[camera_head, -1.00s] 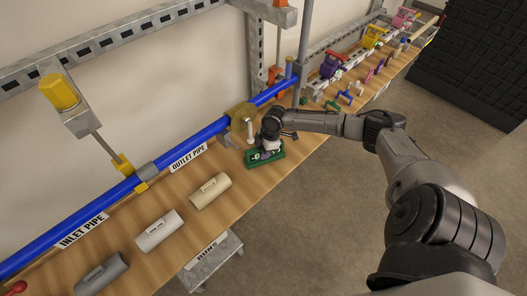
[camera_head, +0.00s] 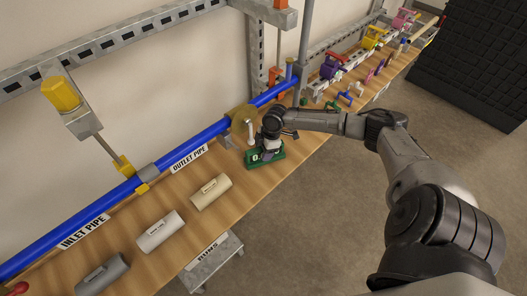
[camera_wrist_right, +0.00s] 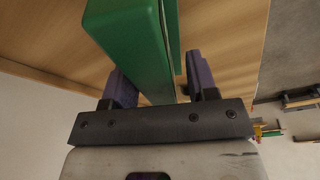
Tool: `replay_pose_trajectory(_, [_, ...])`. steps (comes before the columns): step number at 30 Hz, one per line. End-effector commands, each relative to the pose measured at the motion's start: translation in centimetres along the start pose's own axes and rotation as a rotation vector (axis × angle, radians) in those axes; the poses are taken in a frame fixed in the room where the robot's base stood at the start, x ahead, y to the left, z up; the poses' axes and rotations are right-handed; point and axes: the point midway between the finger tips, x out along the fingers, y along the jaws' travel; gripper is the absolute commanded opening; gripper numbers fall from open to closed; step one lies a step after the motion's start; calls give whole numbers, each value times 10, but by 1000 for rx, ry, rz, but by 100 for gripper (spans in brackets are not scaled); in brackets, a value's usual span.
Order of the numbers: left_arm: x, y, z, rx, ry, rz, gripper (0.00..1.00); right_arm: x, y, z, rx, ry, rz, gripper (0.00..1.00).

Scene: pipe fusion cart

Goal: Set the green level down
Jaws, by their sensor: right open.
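The green level (camera_head: 279,154) lies on the wooden bench near its front edge, to the right of the outlet pipe label. It also shows large in the right wrist view (camera_wrist_right: 130,40), over the wood surface. My right gripper (camera_head: 268,153) is right above the level, pointing down. In the right wrist view its two dark fingers (camera_wrist_right: 163,88) stand apart, one on either side of part of the level, and the jaws are open. Whether the fingers touch the level I cannot tell. My left gripper is not in view.
A blue pipe (camera_head: 203,137) runs along the back of the bench. Grey, white and beige cylinders (camera_head: 211,191) lie at the left. A white upright post (camera_head: 249,131) stands close behind the gripper. Coloured clamps (camera_head: 332,66) and tools line the far right.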

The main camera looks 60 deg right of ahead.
Motion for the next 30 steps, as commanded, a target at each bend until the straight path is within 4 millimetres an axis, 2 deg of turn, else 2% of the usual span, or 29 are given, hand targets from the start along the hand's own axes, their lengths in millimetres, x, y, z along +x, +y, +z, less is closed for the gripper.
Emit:
replay_pose_trajectory(1, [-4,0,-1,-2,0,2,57,-7,0,4,1,-4,0,53])
replay_pose_trajectory(9, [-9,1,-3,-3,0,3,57,-19,0,58,4,-6,0,53])
replay_pose_trajectory(15, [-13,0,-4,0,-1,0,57,-28,0,90,3,-5,-1,53])
replay_pose_trajectory(21, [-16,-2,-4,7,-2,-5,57,-32,0,110,2,-3,0,53])
replay_pose_trajectory(30, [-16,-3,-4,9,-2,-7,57,-34,0,116,0,0,1,53])
